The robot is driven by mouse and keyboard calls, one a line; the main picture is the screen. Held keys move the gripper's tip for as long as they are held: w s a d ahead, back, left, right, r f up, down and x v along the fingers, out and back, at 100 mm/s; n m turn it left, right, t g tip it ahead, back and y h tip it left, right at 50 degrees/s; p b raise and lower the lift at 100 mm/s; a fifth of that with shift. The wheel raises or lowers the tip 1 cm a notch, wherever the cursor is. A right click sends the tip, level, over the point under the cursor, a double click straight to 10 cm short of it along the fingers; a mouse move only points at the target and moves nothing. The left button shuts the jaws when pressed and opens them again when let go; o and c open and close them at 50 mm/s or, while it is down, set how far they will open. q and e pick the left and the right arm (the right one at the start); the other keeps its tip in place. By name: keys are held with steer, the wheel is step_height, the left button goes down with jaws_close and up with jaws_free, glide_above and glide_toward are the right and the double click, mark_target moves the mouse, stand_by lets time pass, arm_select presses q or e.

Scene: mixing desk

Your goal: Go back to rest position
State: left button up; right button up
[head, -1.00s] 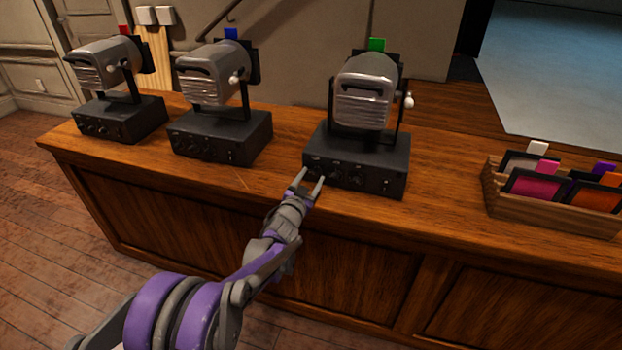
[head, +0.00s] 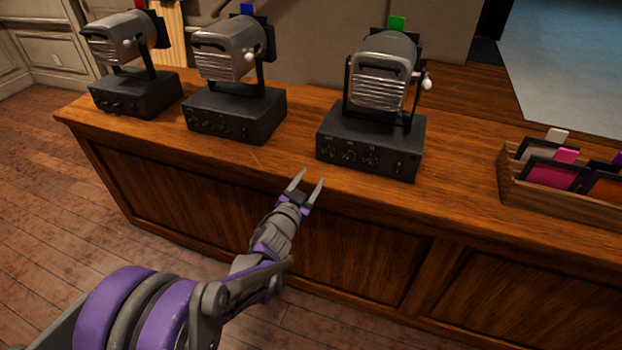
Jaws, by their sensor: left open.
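My left gripper (head: 308,181) is open and empty. In the head view it shows over the front edge of the wooden desk (head: 258,165), below and a little left of the spotlight with the green tab (head: 380,75). Its fingers are apart from that lamp's black control box (head: 371,142). My left arm comes in from the lower left. My right gripper is not in view.
Two more spotlights stand to the left, one with a blue tab (head: 225,51) and one with a red tab (head: 123,38). A wooden crate (head: 550,193) of coloured filter frames stands at the right. The floor (head: 50,200) at left is clear.

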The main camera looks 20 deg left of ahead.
arm_select(q)
steer(key=s+d+f+n+g, duration=0.1)
steer(key=s+f+n+g, duration=0.2)
steer(key=s, duration=1)
steer(key=s+d+f+g+y, duration=0.1)
steer(key=s+f+g, duration=0.35)
steer(key=s, duration=0.75)
steer(key=s+d+f+n+g, duration=0.2)
steer(key=s+g, duration=0.4)
steer(key=s, duration=0.7)
step_height(320, 180, up, 18)
steer(key=w+t+p, duration=0.1)
steer(key=w+p, duration=0.2)
steer(key=p, duration=1.2)
steer(key=shift+a, duration=0.3)
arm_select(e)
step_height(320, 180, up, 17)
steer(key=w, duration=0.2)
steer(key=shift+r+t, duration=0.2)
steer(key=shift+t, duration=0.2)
arm_select(q)
steer(key=shift+s, duration=0.2)
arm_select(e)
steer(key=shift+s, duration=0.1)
arm_select(q)
steer(key=shift+w, duration=0.1)
